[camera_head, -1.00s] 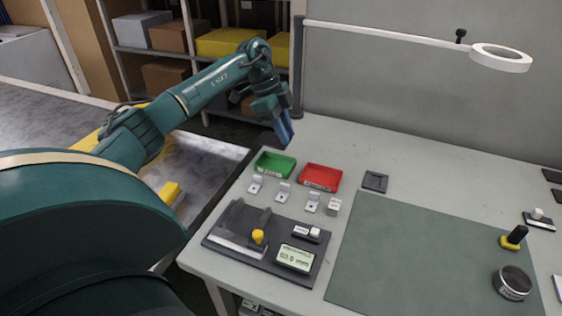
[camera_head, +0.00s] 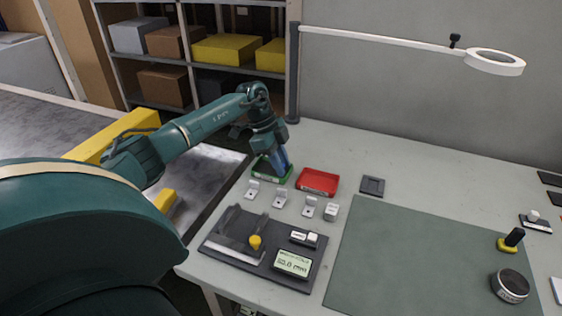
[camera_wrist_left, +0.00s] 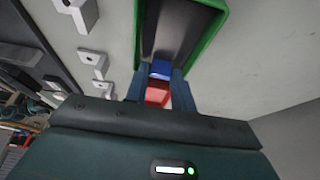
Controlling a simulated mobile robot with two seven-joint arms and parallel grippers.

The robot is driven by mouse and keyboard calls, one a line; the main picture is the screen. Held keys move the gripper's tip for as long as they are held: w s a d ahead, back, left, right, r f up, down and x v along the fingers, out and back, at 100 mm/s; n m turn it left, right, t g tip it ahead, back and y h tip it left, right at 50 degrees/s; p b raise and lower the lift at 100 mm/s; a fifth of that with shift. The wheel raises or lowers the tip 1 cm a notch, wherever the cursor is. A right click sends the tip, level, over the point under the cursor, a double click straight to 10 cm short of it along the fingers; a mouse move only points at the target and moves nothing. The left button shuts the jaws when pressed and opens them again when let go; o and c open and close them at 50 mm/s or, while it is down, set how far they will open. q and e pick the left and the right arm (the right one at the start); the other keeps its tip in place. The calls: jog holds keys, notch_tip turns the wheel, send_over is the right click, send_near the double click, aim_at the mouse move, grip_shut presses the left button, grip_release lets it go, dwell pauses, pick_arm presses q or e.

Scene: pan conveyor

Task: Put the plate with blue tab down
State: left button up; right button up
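My left gripper (camera_head: 280,172) points down into the green tray (camera_head: 256,175), with its blue fingers at the tray's right part. In the left wrist view, the fingers (camera_wrist_left: 160,78) close in on both sides of a small bright blue piece, the blue tab (camera_wrist_left: 161,69) of the plate. The rest of the plate cannot be made out against the dark tray inside. In the head view the fingers hide the plate. My right gripper is not in view.
A red tray (camera_head: 318,182) stands just right of the green one. Several small pale brackets (camera_head: 281,197) line up in front. A dark gauge fixture (camera_head: 290,280) with a yellow knob lies nearer. A lamp arm (camera_head: 390,40) hangs above; the green mat (camera_head: 400,260) has free room.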

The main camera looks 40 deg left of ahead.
aim_at(265, 168)
pick_arm(q)
jog(key=shift+o, duration=0.3)
jog(key=v, duration=1.2)
